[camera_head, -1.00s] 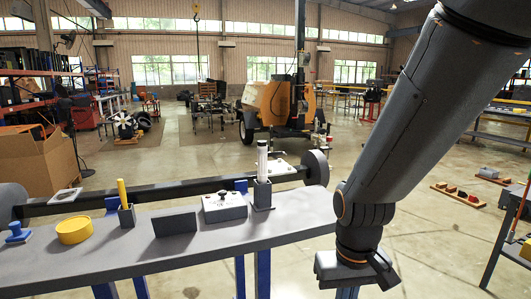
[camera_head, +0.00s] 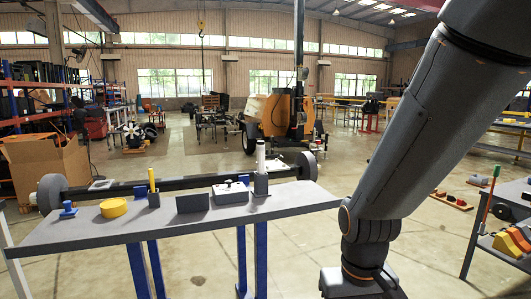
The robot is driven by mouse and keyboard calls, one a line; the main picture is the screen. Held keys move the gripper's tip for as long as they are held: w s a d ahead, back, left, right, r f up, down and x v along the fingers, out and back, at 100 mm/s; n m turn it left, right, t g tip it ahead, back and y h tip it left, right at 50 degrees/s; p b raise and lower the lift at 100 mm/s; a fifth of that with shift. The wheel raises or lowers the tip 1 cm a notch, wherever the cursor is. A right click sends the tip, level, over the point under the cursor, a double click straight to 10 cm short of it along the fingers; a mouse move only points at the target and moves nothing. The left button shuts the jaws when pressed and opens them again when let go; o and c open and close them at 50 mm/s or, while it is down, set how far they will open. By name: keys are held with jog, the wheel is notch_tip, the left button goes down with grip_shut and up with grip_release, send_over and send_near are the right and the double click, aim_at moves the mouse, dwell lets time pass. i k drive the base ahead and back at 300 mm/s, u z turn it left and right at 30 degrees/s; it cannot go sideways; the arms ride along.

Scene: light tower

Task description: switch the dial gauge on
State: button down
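I cannot tell for certain which thing is the dial gauge; no dial face or switch can be made out. On the grey workbench (camera_head: 150,231) at the left stand a yellow round disc-like thing (camera_head: 113,208), a grey box (camera_head: 230,195) with a small knob on top, and a small blue thing (camera_head: 68,210). My gripper (camera_head: 360,285) hangs at the lower right edge of the picture, to the right of the bench and apart from it. Its fingers are cut off or too dark to judge, and I see nothing held.
A yellow stick (camera_head: 152,180) and a white cylinder (camera_head: 261,157) stand in dark holders; a dark plate (camera_head: 192,204) stands between them. A second table (camera_head: 505,240) is at the right. Open floor lies between.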

aim_at(276, 156)
jog(key=z, duration=0.4)
jog(key=i, duration=0.55)
jog(key=z, duration=1.1)
jog(key=i, duration=1.9)
jog(key=u, duration=1)
jog(key=i, duration=0.9)
jog(key=u, duration=0.9)
